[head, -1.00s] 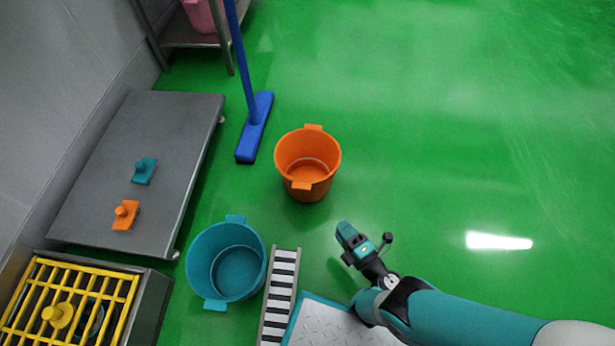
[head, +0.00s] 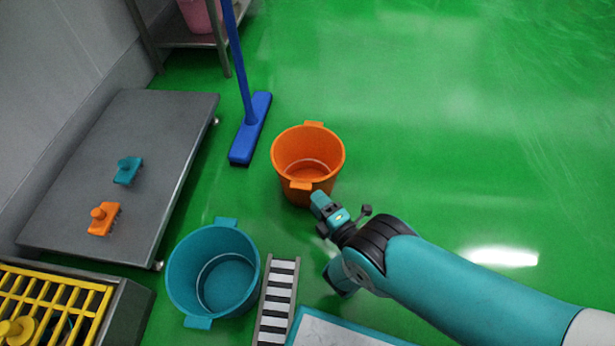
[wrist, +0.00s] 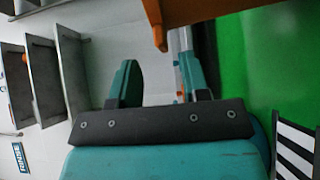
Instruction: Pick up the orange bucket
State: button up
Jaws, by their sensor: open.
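The orange bucket (head: 292,153) stands upright and empty on the green floor, with a tab handle on its far rim and another on its near rim. My gripper (head: 318,200) is just in front of the bucket's near right side, in the head view; whether it touches the bucket cannot be told. In the wrist view my gripper (wrist: 165,75) has its two teal fingers apart with nothing between them. An orange piece, likely part of the bucket (wrist: 190,9), shows at the top of that view, beyond the fingers.
A teal bucket (head: 180,277) stands at the lower left, beside a striped ramp (head: 277,300). A grey platform (head: 150,150) holds a teal brush (head: 127,171) and an orange brush (head: 104,219). A blue broom (head: 250,130) stands behind. The floor at right is clear.

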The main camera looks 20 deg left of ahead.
aim_at(307, 191)
jog(key=b+x, duration=0.1)
jog(key=b, duration=0.3)
jog(key=b+x, duration=0.2)
jog(key=b, duration=0.3)
jog(key=b+x, duration=0.2)
jog(key=b, duration=0.3)
jog(key=shift+s+f, duration=0.1)
jog(key=shift+f, duration=0.3)
jog(key=shift+r+b, duration=0.35)
jog(key=shift+b, duration=0.15)
jog(key=shift+c, duration=0.4)
grip_shut()
